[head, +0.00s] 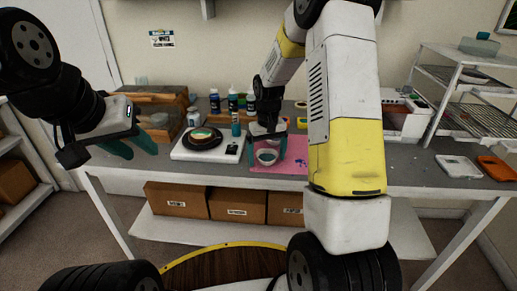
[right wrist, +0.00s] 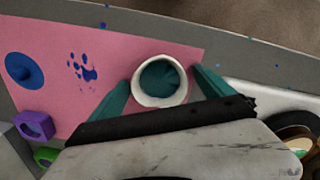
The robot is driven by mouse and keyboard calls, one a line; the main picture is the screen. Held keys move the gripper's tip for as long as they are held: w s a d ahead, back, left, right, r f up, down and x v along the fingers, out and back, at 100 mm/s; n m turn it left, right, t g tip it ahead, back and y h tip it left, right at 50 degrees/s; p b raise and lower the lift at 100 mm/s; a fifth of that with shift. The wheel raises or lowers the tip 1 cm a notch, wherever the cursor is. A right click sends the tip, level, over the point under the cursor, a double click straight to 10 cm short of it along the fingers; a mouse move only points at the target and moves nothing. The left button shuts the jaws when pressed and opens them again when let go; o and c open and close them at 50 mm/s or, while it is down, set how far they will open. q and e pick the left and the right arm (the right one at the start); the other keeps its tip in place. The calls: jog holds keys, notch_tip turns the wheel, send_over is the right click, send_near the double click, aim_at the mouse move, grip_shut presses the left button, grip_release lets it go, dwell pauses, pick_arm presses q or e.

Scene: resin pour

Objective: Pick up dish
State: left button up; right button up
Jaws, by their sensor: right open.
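A small round white dish (head: 267,157) with a teal inside stands on the pink mat (head: 295,168) near the table's front edge. It also shows in the right wrist view (right wrist: 160,80), between the two teal fingers. My right gripper (head: 267,151) is open, with one finger on each side of the dish. Contact with the dish cannot be made out. My left gripper (head: 130,149) is empty, its teal fingers apart, over the left end of the table and away from the dish.
A white scale (head: 229,151) with a black round container (head: 202,142) is left of the mat. Several bottles stand behind it. A blue disc (right wrist: 24,70) and purple piece (right wrist: 34,125) lie on the mat. White (head: 458,167) and orange (head: 497,169) trays are at right.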

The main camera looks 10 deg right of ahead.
jog(key=c, duration=1.4)
jog(key=shift+c, duration=0.2)
jog(key=shift+r, duration=0.15)
jog(key=shift+r, duration=0.5)
jog(key=shift+s+r, duration=0.25)
jog(key=shift+r, duration=0.4)
jog(key=shift+s+r, duration=0.25)
jog(key=shift+r, duration=0.35)
jog(key=s+d+r, duration=0.1)
jog(key=s, duration=1.4)
jog(key=shift+d+r, duration=0.15)
jog(key=shift+d, duration=0.25)
